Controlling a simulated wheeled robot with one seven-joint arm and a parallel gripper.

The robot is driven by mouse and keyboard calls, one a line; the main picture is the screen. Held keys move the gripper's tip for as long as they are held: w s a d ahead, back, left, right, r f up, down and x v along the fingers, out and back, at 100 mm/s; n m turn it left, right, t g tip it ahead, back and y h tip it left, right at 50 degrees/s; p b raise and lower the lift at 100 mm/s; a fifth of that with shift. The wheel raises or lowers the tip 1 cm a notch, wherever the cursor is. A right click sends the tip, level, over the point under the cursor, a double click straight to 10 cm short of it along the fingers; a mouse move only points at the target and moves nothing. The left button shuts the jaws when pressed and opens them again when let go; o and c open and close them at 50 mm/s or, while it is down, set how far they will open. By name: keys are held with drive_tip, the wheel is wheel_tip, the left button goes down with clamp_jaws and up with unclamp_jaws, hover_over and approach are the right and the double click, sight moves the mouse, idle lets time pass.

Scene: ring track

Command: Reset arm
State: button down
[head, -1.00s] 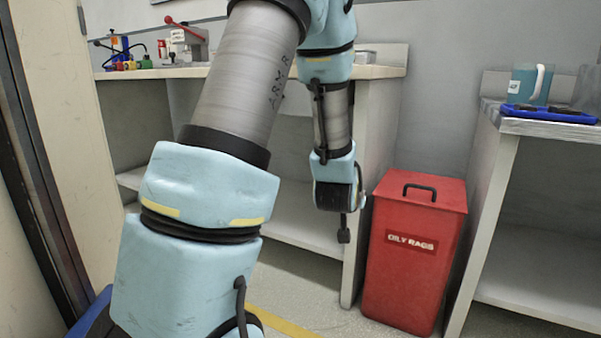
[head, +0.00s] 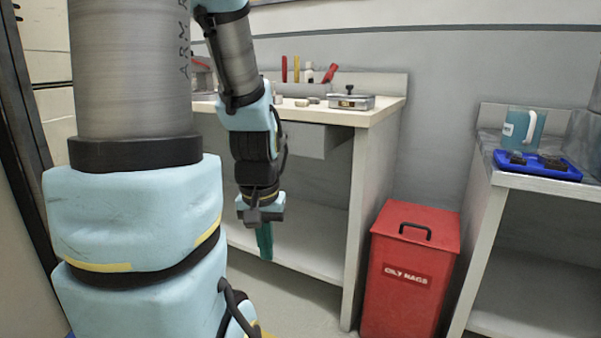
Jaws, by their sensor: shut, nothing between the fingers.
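My arm comes down from the top left in the head view, pale blue and grey, and hides much of the left side. My gripper (head: 265,250) hangs from its far end, pointing down, with teal fingers. It is shut and empty, in front of the open lower part of the workbench (head: 352,200). It is below the level of the benchtop and left of the red bin. Whether it touches the bench cannot be told.
A red oily-rags bin (head: 411,300) stands right of the workbench. A metal box (head: 351,102) and small parts lie on the bench. A dark door frame edges the left.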

wheel_tip(320, 180, up, 31)
drive_tip(key=p, duration=2.9)
drive_tip(key=shift+r, duration=0.15)
